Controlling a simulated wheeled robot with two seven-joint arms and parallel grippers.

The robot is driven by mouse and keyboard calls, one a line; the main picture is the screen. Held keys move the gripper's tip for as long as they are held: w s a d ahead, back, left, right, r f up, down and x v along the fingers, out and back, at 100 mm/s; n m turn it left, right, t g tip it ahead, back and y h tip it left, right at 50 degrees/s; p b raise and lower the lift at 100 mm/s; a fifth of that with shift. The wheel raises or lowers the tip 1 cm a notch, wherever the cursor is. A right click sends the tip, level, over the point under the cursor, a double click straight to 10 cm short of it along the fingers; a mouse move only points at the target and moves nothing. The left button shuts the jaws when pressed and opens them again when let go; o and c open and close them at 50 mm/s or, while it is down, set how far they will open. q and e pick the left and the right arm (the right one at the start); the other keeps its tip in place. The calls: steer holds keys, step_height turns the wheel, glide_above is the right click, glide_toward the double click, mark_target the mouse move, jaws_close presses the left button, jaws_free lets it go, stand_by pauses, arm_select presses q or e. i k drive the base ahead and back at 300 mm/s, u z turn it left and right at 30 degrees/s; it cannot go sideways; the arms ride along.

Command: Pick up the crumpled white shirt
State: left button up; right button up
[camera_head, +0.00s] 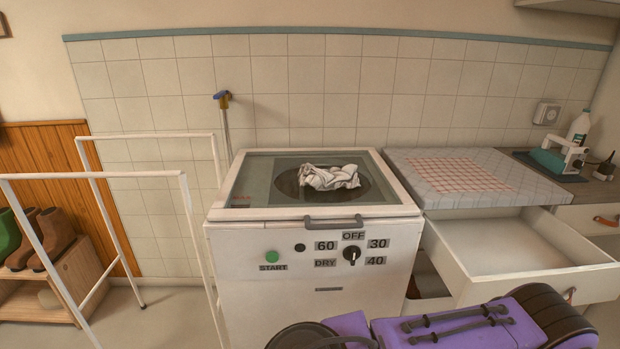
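A white drying rack (190,205) stands left of the machine. A grey counter with a pink grid mat (463,174) is to the right, above an open, empty-looking drawer (520,240). A bar handle (333,222) crosses the machine's front edge. Boots (52,235) stand far left.

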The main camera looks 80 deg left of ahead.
mark_target(323, 180)
steer(key=u, duration=1.55)
